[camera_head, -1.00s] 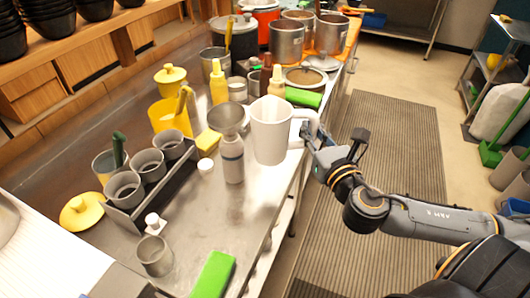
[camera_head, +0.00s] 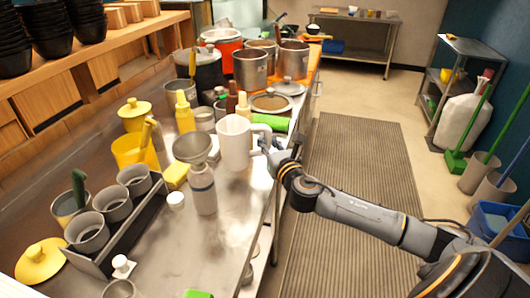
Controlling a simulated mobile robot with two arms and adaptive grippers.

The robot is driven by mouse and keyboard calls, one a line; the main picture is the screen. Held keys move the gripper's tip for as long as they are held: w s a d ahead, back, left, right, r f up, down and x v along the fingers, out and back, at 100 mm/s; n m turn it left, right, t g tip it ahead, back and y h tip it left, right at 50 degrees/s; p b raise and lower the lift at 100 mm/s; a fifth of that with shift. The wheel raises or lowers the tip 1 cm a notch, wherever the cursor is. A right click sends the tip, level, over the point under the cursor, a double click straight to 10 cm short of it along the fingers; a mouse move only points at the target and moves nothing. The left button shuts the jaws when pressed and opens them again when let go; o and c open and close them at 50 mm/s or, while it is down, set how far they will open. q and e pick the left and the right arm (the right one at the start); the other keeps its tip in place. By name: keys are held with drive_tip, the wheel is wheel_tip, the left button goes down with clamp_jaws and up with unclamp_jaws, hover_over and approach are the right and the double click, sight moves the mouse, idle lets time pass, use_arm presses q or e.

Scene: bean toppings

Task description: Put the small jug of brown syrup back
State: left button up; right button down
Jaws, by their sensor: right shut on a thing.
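A white jug (camera_head: 234,144) with a handle is on or just above the steel counter, near its right edge. I cannot see any brown syrup in it, and I cannot tell whether its base touches the counter. My right gripper (camera_head: 268,150) is shut on the jug's handle side, and the arm reaches in from the right. The fingertips are partly hidden by the handle and the wrist. The jug is upright. My left gripper is not in view.
Sauce bottles (camera_head: 184,112), a green block (camera_head: 270,122) and steel pots (camera_head: 250,68) are behind. A rack of grey cups (camera_head: 112,203) is front left. The aisle mat (camera_head: 350,150) is clear.

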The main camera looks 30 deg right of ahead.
drive_tip(key=shift+w+d+f, duration=0.15)
drive_tip(key=shift+w+f, duration=0.3)
drive_tip(key=shift+f, duration=0.1)
drive_tip(key=shift+w+f+b, duration=0.1)
drive_tip(key=shift+f+b, duration=0.3)
drive_tip(key=shift+f, duration=1.25)
drive_tip(key=c, duration=1.8)
unclamp_jaws()
drive_tip(key=shift+f, duration=0.2)
drive_tip(key=o, duration=0.5)
drive_tip(key=shift+r, duration=0.1)
